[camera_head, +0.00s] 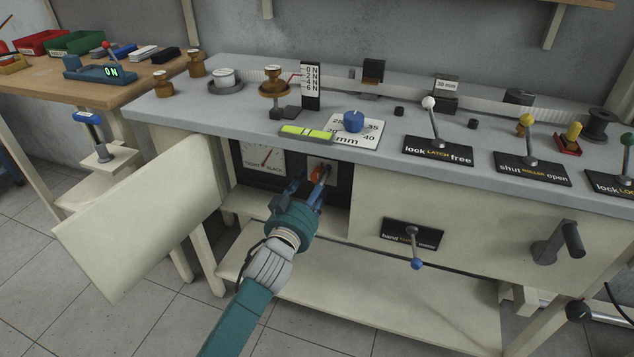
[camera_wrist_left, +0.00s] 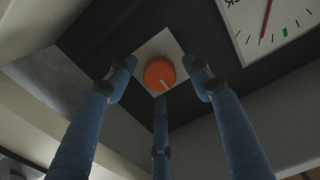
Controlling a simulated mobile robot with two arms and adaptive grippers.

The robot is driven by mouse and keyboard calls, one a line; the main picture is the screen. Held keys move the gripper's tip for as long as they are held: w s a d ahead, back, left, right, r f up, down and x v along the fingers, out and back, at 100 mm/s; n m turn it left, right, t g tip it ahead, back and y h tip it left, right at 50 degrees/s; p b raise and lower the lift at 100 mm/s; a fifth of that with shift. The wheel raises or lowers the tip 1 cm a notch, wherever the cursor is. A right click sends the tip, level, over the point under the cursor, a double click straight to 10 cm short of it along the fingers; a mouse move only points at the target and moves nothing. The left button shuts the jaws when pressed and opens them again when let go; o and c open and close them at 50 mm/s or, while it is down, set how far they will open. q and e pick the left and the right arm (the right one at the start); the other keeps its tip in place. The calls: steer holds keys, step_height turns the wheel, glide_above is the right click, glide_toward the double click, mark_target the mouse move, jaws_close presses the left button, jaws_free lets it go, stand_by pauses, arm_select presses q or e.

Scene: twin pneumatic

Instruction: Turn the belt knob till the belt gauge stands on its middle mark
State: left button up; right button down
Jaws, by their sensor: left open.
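The belt knob is an orange round knob with a pale line on a white plate; it shows in the left wrist view (camera_wrist_left: 159,74) and, partly hidden by my fingers, in the head view (camera_head: 319,171). The belt gauge (camera_head: 260,157) is a white dial left of it, lettered TIGHT and SLACK, with a red needle. In the left wrist view the gauge (camera_wrist_left: 278,30) is cut off; its needle stands apart from a green mark. My left gripper (camera_head: 309,185) is open, its three blue fingers spread before and around the knob. I cannot tell whether they touch it. My right gripper is not in view.
An open cream door (camera_head: 140,218) stands left of the dark recess. The bench top (camera_head: 225,119) above carries a blue knob (camera_head: 354,121) and several levers. A hand lever (camera_head: 415,240) and a crank (camera_head: 560,242) stick out of the front panel at right.

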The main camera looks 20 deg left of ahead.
arm_select(q)
steer(key=shift+w, duration=0.4)
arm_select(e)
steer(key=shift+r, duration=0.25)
arm_select(q)
steer(key=shift+c, duration=0.5)
steer(key=c, duration=1)
steer(key=shift+c, duration=0.2)
steer(key=m+p, duration=0.4)
steer(key=m, duration=1.1)
steer(key=shift+d+m+p, duration=0.15)
steer(key=shift+m+p, duration=0.15)
steer(key=shift+p, duration=0.05)
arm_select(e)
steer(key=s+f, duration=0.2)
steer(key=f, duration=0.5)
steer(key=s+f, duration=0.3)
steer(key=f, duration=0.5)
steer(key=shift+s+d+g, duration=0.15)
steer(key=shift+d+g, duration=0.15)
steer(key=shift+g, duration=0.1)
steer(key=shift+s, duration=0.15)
